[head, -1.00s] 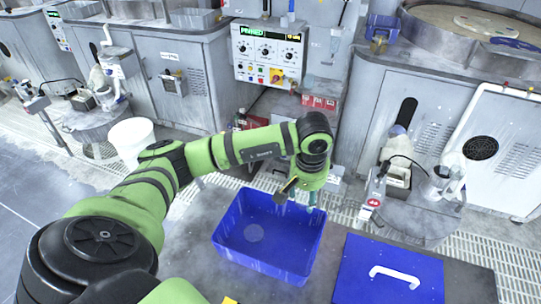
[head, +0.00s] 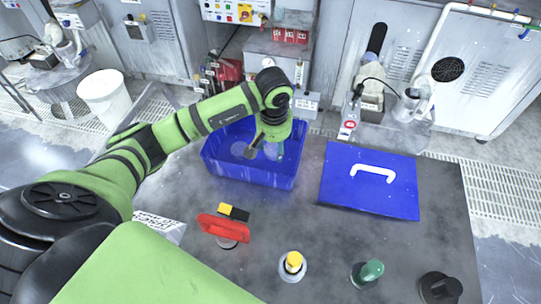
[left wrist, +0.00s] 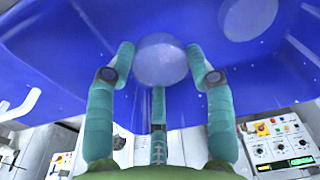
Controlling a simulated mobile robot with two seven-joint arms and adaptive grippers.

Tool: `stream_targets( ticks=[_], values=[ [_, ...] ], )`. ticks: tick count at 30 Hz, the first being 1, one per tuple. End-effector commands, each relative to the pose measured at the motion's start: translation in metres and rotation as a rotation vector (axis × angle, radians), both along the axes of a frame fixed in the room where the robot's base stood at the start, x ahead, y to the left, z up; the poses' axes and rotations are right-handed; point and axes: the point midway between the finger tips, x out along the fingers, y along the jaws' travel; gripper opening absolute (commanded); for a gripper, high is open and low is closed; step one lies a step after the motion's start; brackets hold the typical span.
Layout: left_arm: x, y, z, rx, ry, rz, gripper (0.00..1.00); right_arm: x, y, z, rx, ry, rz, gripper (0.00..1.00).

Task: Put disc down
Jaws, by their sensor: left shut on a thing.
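A blue bin (head: 247,172) stands on the dark table; its inside also shows in the left wrist view (left wrist: 60,50). My left gripper (head: 272,150) points down into the right part of the bin. In the left wrist view its teal fingers (left wrist: 162,72) are shut on a pale, translucent disc (left wrist: 160,60), one finger at each side. A second similar disc (left wrist: 248,18) lies in the bin, apart from the fingers; it shows faintly in the head view (head: 238,148). Whether the held disc touches the bin floor I cannot tell. My right gripper is not in view.
A blue lid (head: 350,195) with a white handle lies right of the bin. In front are a red-handled tool (head: 224,228), a yellow-topped item (head: 293,263), a green-topped item (head: 368,272) and a black knob (head: 440,288). The table between them is clear.

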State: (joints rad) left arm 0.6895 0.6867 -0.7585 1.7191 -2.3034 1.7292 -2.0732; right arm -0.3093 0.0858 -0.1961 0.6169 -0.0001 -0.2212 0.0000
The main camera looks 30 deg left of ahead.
Motion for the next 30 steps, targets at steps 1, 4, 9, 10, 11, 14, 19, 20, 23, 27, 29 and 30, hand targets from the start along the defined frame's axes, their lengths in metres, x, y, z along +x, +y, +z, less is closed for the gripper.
stream_targets(
  ticks=[1,4,9,10,11,14,19,20,23,27,29,30],
  values=[
    [-0.001,-0.002,-0.012,-0.002,0.003,-0.004,0.12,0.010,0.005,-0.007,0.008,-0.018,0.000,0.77],
    [-0.002,-0.005,-0.029,-0.002,0.005,-0.010,0.12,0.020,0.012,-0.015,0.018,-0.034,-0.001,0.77],
    [-0.001,-0.006,-0.034,0.000,0.000,-0.016,0.12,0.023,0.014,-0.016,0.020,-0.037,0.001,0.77],
    [-0.001,-0.006,-0.033,0.000,0.000,-0.016,0.12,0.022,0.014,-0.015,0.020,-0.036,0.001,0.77],
    [-0.001,-0.006,-0.033,0.000,0.000,-0.016,0.12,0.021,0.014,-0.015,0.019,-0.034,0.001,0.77],
    [-0.001,-0.006,-0.034,0.001,0.000,-0.016,0.12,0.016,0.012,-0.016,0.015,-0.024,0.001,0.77],
    [-0.001,-0.006,-0.037,0.000,0.001,-0.016,0.66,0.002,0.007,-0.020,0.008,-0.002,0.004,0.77],
    [-0.001,-0.006,-0.036,0.000,0.001,-0.016,0.78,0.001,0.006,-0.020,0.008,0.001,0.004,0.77],
    [-0.001,-0.006,-0.036,0.000,0.001,-0.016,0.78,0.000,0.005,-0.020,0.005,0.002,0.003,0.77],
    [-0.001,-0.006,-0.036,0.000,0.001,-0.016,0.78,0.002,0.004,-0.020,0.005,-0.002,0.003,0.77],
    [-0.001,-0.006,-0.036,0.000,0.001,-0.016,0.78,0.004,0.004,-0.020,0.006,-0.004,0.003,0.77],
    [-0.001,-0.006,-0.036,0.000,0.001,-0.016,0.78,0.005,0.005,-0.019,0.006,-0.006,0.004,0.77]
  ],
)
